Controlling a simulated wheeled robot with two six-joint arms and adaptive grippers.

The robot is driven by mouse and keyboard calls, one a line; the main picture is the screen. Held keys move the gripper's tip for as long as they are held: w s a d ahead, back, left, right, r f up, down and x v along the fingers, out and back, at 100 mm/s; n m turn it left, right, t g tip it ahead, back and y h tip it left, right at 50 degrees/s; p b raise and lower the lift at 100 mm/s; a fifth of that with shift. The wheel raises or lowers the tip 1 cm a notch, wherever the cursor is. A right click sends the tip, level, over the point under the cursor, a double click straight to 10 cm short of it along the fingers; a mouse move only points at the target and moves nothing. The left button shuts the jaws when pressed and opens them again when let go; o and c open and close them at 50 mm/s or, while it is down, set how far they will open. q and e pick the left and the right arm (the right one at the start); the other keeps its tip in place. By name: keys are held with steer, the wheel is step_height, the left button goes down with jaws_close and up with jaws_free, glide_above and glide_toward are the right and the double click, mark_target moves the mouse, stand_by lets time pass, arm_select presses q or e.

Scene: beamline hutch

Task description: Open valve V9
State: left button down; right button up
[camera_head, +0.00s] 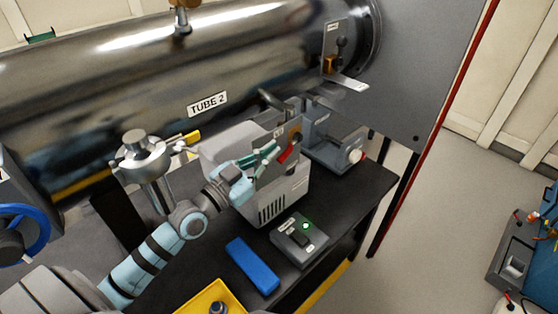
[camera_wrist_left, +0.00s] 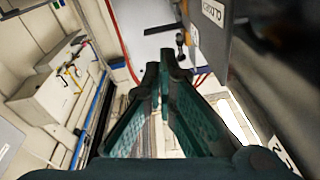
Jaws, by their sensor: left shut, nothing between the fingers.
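A small grey upright plate (camera_head: 272,178) stands by the beige pump box under the tube labelled TUBE 2. A red lever (camera_head: 287,154) and a brass-coloured part show on its right side. The V9 label is not readable, so I cannot tell for certain that this is V9. My left gripper (camera_head: 272,149) is shut and empty, in front of the plate and close to the red lever. I cannot tell whether it touches. In the left wrist view its teal fingertips (camera_wrist_left: 165,68) meet, with a grey panel (camera_wrist_left: 216,48) bearing a CLOSED label at right. My right gripper is out of view.
The steel tube (camera_head: 130,85) runs above the black bench (camera_head: 345,207). A grey switch box (camera_head: 300,241) with a green light and a blue block (camera_head: 252,265) lie in front of the pump box (camera_head: 225,155). A blue handwheel (camera_head: 35,225) is at far left.

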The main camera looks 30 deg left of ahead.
mark_target(290, 148)
arm_select(q)
steer(key=w+f+b, duration=0.1)
steer(key=w, duration=0.1)
steer(key=w+f+b, duration=0.2)
steer(key=shift+w+d+f, duration=0.15)
steer(key=shift+w+f, duration=0.1)
steer(key=shift+w+f+b, duration=0.1)
steer(key=shift+b, duration=0.25)
